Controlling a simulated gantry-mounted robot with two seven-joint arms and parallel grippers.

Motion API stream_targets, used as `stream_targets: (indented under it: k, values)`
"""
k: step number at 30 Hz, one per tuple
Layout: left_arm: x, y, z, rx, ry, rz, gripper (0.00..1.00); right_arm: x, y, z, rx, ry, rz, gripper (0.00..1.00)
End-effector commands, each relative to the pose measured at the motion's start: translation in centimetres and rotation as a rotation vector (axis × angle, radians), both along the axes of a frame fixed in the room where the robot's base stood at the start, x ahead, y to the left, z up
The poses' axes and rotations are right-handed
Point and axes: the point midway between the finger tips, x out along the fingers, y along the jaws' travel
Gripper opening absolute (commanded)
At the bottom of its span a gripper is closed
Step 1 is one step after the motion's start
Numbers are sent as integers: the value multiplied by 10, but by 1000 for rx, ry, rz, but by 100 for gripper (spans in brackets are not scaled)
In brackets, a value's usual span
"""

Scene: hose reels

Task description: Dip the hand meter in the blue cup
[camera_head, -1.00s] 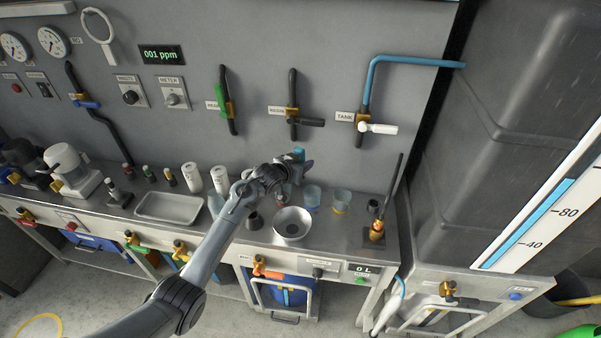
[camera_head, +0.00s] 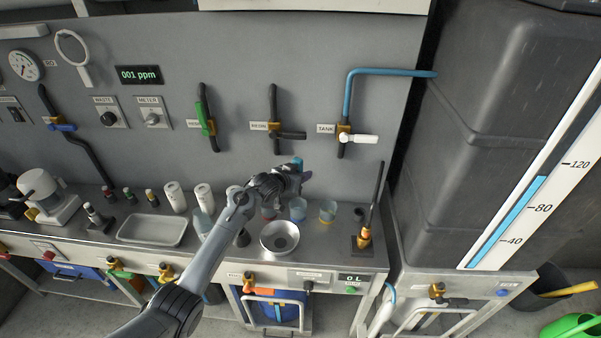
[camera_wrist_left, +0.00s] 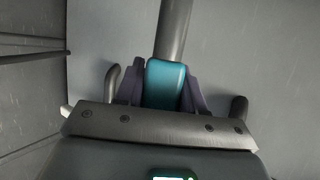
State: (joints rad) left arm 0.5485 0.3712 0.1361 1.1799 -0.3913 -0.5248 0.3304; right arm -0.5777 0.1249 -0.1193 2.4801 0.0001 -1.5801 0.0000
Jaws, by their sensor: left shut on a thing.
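My left gripper (camera_head: 301,176) is shut on the teal hand meter (camera_head: 297,162), held in the air above the counter. In the left wrist view the teal body (camera_wrist_left: 165,84) sits between the two dark fingers, with a grey shaft running up behind or from it; I cannot tell which. The blue cup (camera_head: 298,210), clear with a bluish tint, stands on the counter just below the gripper in the head view. The meter appears above and apart from the cup. My right gripper is not in view.
A cup with yellow at its base (camera_head: 328,212) stands right of the blue cup. A metal bowl (camera_head: 280,238) is in front. A steel tray (camera_head: 152,230) and white bottles (camera_head: 175,197) are left. A tall dark rod (camera_head: 373,205) rises at the right. Valves line the wall.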

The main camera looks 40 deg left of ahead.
Motion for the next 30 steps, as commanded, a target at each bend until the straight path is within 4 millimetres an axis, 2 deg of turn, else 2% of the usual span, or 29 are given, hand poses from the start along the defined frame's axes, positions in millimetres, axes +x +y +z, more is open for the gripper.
stream_targets:
  k: [1,30]
  values:
    - [0,0,1,0,0,0,6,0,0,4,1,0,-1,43]
    - [0,0,-60,0,1,0,6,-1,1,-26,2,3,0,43]
